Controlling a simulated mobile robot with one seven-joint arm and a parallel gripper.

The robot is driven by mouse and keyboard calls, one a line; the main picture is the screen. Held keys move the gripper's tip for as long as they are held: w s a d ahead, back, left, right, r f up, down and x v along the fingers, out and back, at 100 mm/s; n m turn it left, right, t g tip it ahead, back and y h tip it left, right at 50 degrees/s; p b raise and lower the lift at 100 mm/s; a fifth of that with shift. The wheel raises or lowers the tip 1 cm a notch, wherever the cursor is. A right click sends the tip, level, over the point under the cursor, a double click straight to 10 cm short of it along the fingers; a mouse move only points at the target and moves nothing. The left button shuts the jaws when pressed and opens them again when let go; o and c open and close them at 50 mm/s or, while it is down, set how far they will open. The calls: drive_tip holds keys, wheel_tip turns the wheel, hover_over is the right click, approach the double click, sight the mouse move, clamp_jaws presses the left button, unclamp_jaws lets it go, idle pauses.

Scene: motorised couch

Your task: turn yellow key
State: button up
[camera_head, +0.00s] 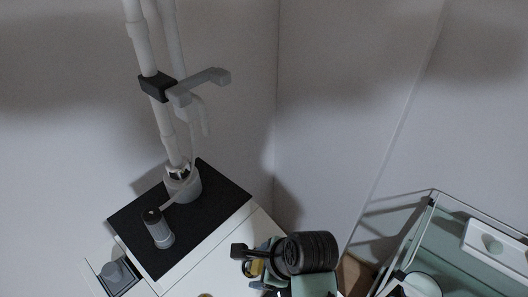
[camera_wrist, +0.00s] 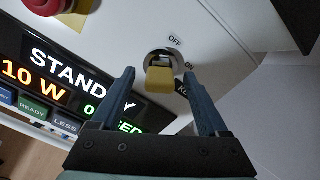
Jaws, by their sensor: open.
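The yellow key (camera_wrist: 160,79) sits in a round metal key switch on a white panel in the wrist view. Its flat yellow head points toward me, with the labels OFF and ON above and to the right of the switch. My gripper (camera_wrist: 166,82) is open, its two blue-grey fingers on either side of the key with gaps showing. I cannot tell how deep the fingertips reach along the key. In the head view my dark wrist and gripper (camera_head: 250,252) are at the bottom centre, over the white cabinet, and hide the panel there.
A red button (camera_wrist: 45,5) on a yellow base and a display (camera_wrist: 60,75) reading STANDBY lie left of the key. A black mat (camera_head: 205,235) with a grey cylinder (camera_head: 158,228) and a pale articulated column (camera_head: 165,115) stand behind. A glass-sided cart (camera_head: 425,235) is at right.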

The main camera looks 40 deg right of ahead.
clamp_jaws()
idle(0.8)
